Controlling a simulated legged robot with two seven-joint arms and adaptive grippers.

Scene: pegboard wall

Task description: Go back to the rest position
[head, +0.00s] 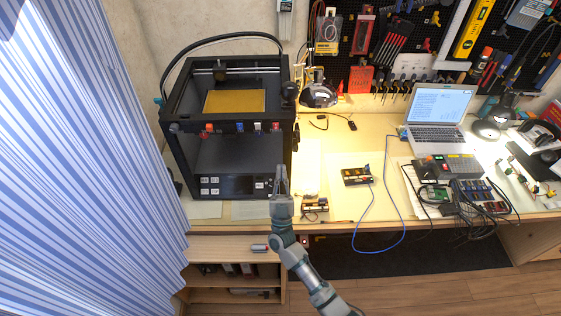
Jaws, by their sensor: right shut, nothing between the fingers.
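My right gripper (281,182) is in the head view, in front of the lower right corner of the black 3D printer. Its arm comes up from the bottom of the picture, right of the middle. Its fingers point up and away from me, together, with nothing between them. My left gripper and arm are not in the picture.
The black 3D printer (187,152) stands at the bench's left end, beside a striped curtain (90,150). A laptop (438,112), circuit boards and cables cover the right side. A blue cable (377,250) hangs over the front edge. Shelves (225,283) are below.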

